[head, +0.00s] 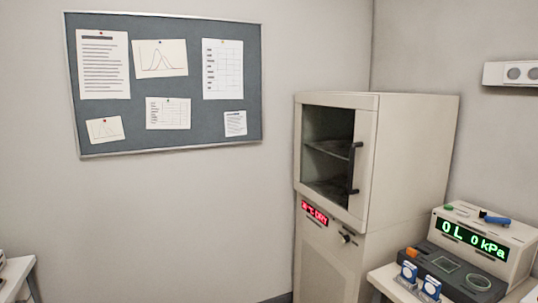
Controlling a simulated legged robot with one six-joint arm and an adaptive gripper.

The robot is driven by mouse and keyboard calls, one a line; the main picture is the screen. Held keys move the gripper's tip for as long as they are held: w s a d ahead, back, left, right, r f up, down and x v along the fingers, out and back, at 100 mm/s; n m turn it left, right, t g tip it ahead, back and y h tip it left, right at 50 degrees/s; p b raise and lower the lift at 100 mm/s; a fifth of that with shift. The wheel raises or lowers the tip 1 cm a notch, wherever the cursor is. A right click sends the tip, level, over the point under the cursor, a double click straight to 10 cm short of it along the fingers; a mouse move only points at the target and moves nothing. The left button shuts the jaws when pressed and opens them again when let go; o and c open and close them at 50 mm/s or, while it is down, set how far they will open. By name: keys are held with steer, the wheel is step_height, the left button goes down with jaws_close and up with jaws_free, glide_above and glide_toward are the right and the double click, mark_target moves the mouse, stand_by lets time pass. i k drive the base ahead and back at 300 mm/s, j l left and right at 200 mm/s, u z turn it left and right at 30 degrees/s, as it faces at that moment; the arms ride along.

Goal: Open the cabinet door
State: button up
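A tall cream cabinet (408,160) stands in the corner, right of centre in the head view. Its upper door (362,148) has a light frame around a dark window, through which shelves show. The door looks shut, flush with the cabinet front. Below the door are a red lit display (315,214) and a small knob (346,238). My gripper is not in view, and nothing is seen touching the handle.
At the lower right, a table (385,280) beside the cabinet bears a device with a green display (472,242) and a dark instrument (455,271). A white table edge (18,273) shows at lower left. A pinboard (140,117) hangs on the wall.

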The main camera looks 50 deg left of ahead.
mark_target(361, 151)
steer(key=u, duration=1.4)
steer(key=i, duration=0.25)
steer(key=u, duration=0.05)
